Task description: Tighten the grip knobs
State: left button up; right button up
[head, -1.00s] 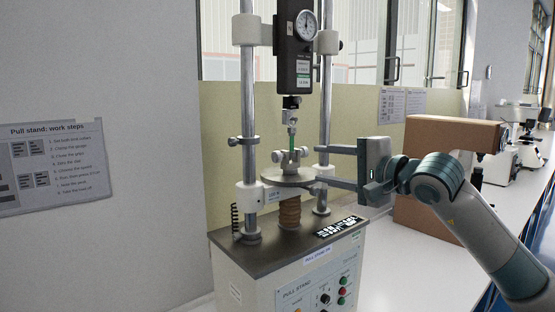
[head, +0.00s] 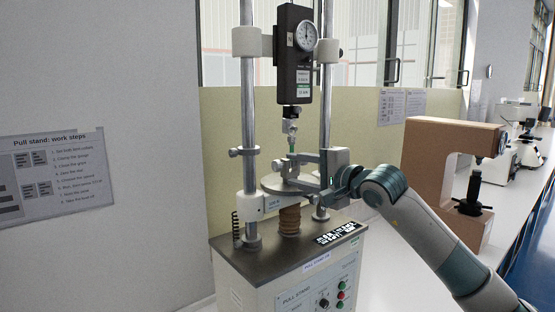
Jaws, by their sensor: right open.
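The pull stand has a dark force gauge (head: 296,60) with a round dial between two steel columns. Below the gauge hangs the small upper grip (head: 290,126). A thin green strip (head: 293,146) runs down from it. The lower grip and its knobs, above the round plate (head: 270,184), are largely hidden by my right gripper. A small pale part, perhaps a knob (head: 276,165), shows at the left. My right gripper (head: 291,172) is open, its fingers reaching left around the lower grip's place. I cannot tell whether they touch a knob. My left gripper is not in view.
The right column (head: 326,110) stands close beside my right gripper. The stand's base (head: 262,258) carries a control panel with buttons. A brown C-shaped tester (head: 425,160) stands behind my right arm. A work-steps sheet (head: 55,175) hangs on the left wall.

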aim_at(281, 166)
jog(key=p+x, duration=0.3)
jog(key=x, duration=0.3)
jog(key=shift+w+a+r, duration=0.1)
jog(key=shift+w+a, duration=0.1)
jog(key=shift+w, duration=0.2)
jog(key=shift+w+a, duration=0.3)
jog(key=shift+w, duration=0.25)
jog(key=c, duration=1)
